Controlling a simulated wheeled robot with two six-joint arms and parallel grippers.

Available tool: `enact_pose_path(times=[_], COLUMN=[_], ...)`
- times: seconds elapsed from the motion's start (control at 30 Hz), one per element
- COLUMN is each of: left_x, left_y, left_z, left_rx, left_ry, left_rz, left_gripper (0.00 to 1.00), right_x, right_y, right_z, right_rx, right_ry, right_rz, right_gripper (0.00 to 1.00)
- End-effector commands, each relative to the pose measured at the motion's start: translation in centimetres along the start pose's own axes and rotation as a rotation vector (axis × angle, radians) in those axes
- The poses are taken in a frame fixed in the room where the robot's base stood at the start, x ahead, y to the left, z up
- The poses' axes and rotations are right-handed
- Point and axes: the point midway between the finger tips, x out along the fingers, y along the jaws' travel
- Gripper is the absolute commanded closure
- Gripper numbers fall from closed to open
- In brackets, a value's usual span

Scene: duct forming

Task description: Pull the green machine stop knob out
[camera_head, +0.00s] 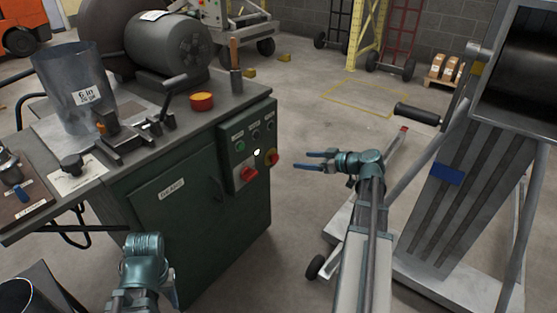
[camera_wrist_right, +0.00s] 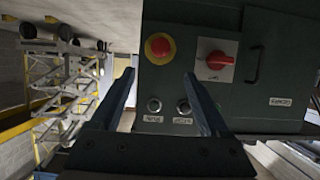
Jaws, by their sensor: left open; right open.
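The green machine (camera_head: 200,195) has a control panel on its right side. Its stop knob (camera_head: 272,158) is a red mushroom head; in the right wrist view the stop knob (camera_wrist_right: 159,47) sits on a yellow collar. My right gripper (camera_head: 302,160) is open and empty, right of the panel and apart from the knob. In the right wrist view its fingers (camera_wrist_right: 160,77) point at the panel, with the knob beyond and between their tips. My left arm shows at the lower left; I cannot see its gripper fingers.
A red rotary switch (camera_wrist_right: 215,60) is beside the stop knob. A green button (camera_head: 239,147) shows in the head view. A grey machine with a black-handled crank (camera_head: 418,114) stands at the right. Floor between is clear.

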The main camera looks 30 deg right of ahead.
Motion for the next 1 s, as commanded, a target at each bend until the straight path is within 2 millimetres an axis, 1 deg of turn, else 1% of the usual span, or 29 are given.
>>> enact_pose_path(times=[0.03, 0.17, 0.3, 0.5, 0.7, 0.83, 1.0], left_x=[0.6, 1.6, 2.8, 4.1, 4.8, 5.0, 5.0], left_y=[0.1, 0.2, 0.3, 0.4, 0.5, 0.5, 0.5], left_z=[0.0, -0.1, -0.1, -0.2, -0.3, -0.3, -0.3], left_rx=[-0.001, -0.003, -0.006, -0.010, -0.011, -0.012, -0.012], left_ry=[0.000, 0.000, 0.000, 0.000, 0.000, 0.000, 0.000], left_rz=[0.000, 0.000, 0.000, 0.000, 0.000, 0.000, 0.000], left_gripper=[0.50, 0.50, 0.50, 0.50, 0.50, 0.50, 0.50], right_x=[0.9, 3.4, 6.5, 10.1, 12.3, 12.9, 13.1], right_y=[0.1, 0.1, 0.0, 0.0, 0.0, -0.1, -0.1], right_z=[0.2, 0.4, 0.4, 0.3, 0.2, 0.1, 0.1], right_rx=[-0.001, -0.001, -0.002, -0.001, 0.001, 0.001, 0.001], right_ry=[0.000, -0.001, -0.001, -0.002, -0.001, -0.001, -0.001], right_rz=[-0.002, -0.004, -0.005, -0.004, -0.003, -0.002, -0.002], right_gripper=[0.21, 0.21, 0.21, 0.21, 0.21, 0.21, 0.21])
